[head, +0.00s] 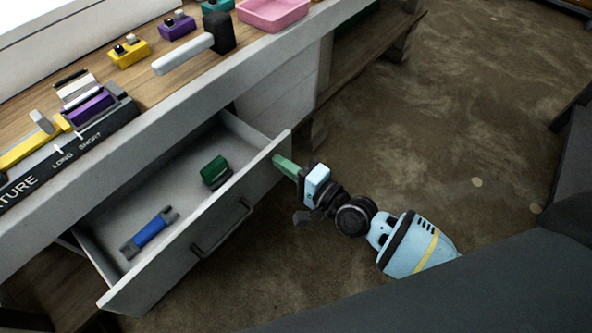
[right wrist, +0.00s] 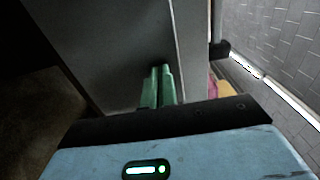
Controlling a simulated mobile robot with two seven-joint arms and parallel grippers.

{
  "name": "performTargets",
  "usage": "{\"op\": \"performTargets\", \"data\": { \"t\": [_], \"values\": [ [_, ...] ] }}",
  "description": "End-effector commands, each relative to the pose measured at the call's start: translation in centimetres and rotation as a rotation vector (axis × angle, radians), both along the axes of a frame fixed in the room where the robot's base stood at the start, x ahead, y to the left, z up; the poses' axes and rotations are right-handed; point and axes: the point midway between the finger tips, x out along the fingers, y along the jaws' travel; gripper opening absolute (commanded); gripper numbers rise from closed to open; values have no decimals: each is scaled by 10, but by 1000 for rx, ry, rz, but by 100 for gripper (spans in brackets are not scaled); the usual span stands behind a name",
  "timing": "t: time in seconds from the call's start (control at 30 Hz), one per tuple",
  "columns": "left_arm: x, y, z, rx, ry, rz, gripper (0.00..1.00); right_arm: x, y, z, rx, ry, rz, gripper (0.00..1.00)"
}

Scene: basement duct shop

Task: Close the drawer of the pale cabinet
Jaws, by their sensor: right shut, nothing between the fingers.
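The drawer (head: 180,262) of the pale cabinet (head: 272,68) stands pulled well out, with a dark bar handle (head: 222,229) on its front. A green block (head: 214,170) and a blue tool-like piece (head: 149,233) lie inside it. My right gripper (head: 280,161) is shut and empty, its green fingertips at the right end of the drawer front, near the top edge. In the right wrist view the green fingers (right wrist: 160,84) point at a grey panel; I cannot tell whether they touch it. My left gripper is not in view.
The worktop carries a mallet (head: 190,53), a pink tray (head: 272,12), yellow (head: 128,52) and purple (head: 177,26) pieces, and a dark labelled fixture (head: 68,143). Open brown floor (head: 450,110) lies right of the drawer. A dark grey surface fills the lower right.

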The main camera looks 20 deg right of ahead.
Motion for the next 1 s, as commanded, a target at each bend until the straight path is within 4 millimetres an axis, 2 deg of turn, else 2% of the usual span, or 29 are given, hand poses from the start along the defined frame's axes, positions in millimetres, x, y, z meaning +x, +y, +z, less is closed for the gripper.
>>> {"op": "performTargets", "data": {
  "t": [0.57,0.77,1.0],
  "values": [
    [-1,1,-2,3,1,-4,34,7,5,0,1,0,0,0],
    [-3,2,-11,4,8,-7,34,30,21,-1,3,-1,0,0],
    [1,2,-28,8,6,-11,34,77,53,-3,4,1,0,0]
  ]
}}
